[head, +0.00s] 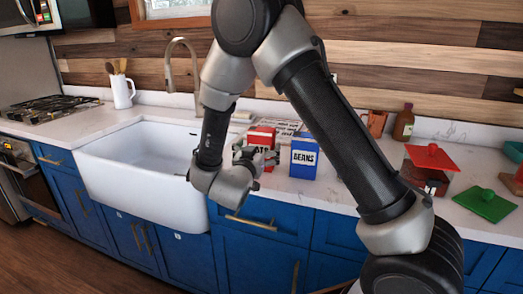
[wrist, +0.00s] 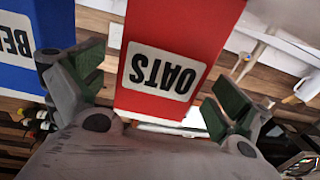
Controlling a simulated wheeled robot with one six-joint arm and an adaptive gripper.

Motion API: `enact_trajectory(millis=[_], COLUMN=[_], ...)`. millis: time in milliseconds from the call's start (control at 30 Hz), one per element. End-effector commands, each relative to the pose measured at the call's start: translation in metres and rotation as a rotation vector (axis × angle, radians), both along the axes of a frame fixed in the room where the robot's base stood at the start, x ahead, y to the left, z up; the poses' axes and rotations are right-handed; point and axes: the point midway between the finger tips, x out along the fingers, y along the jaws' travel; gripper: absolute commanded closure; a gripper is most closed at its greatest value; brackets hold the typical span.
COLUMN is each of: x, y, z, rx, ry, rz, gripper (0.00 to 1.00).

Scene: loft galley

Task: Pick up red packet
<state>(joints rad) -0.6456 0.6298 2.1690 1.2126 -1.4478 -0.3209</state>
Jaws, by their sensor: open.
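The red packet (head: 262,137), labelled OATS, stands on the pale counter behind my gripper (head: 256,158) in the head view, which partly hides it. In the wrist view the red packet (wrist: 180,50) appears upside down and fills the space between the two fingers of my gripper (wrist: 158,88). The fingers are spread, one on each side of the packet, with gaps visible; I cannot tell how deep the packet sits between them. My gripper is open and holds nothing.
A blue BEANS packet (head: 304,157) stands close right of the red one; it also shows beside the left finger in the wrist view (wrist: 30,45). A white sink (head: 150,165) lies left. A brown bottle (head: 403,123), red-lidded container (head: 430,158) and green lid (head: 486,204) are right.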

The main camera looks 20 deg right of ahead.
Motion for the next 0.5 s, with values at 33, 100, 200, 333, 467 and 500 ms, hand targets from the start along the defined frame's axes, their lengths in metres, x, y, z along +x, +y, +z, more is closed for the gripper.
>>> enact_trajectory(millis=[33, 100, 200, 333, 467, 500], x=[0.007, 0.016, 0.023, 0.024, 0.024, 0.024], y=[-0.006, -0.01, -0.014, -0.015, -0.014, -0.014], z=[0.0, 0.0, 0.0, 0.0, 0.0, 0.0], rx=[0.001, 0.001, 0.001, 0.001, 0.001, 0.001], ry=[0.001, 0.0, -0.001, 0.0, 0.0, 0.0], rz=[-0.003, -0.002, -0.001, 0.001, 0.001, 0.001], gripper=[0.0, 0.0, 0.0, 0.0, 0.05, 0.13])
